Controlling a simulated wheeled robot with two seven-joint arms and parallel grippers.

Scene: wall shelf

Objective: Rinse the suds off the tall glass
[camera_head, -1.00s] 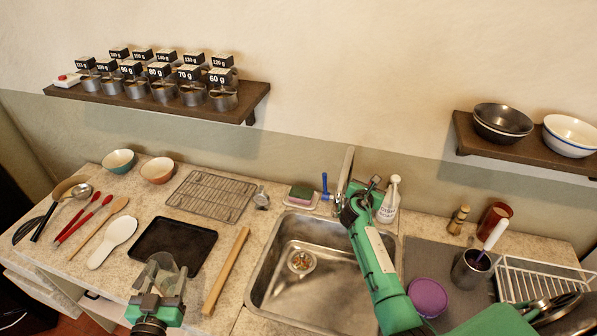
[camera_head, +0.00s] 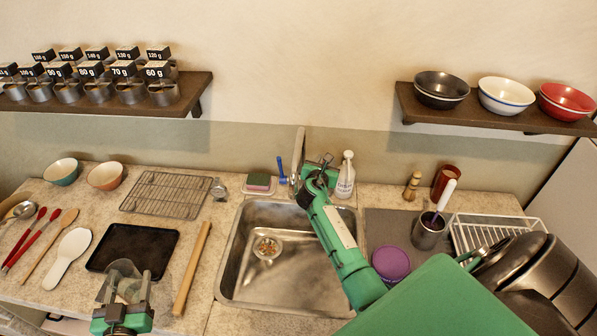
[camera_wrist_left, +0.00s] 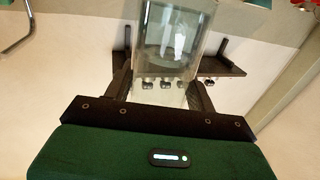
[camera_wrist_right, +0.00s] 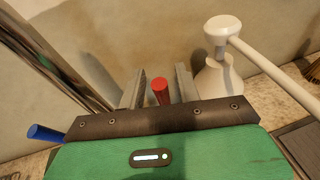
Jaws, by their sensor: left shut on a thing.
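The tall glass (camera_head: 126,284) is clear and shows at the lower left of the head view. My left gripper (camera_head: 124,300) is shut on it, above the counter's front. In the left wrist view the glass (camera_wrist_left: 168,45) stands between the two fingers; I cannot make out suds. The sink (camera_head: 284,262) is empty but for its drain. The tap (camera_head: 298,160) rises at its back, with a blue lever (camera_head: 281,170) on its left. My right gripper (camera_head: 320,168) is at the tap. In the right wrist view its fingers are open around a red lever (camera_wrist_right: 160,90), with gaps both sides.
A sponge (camera_head: 259,182) and a white bottle (camera_head: 346,175) stand behind the sink.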

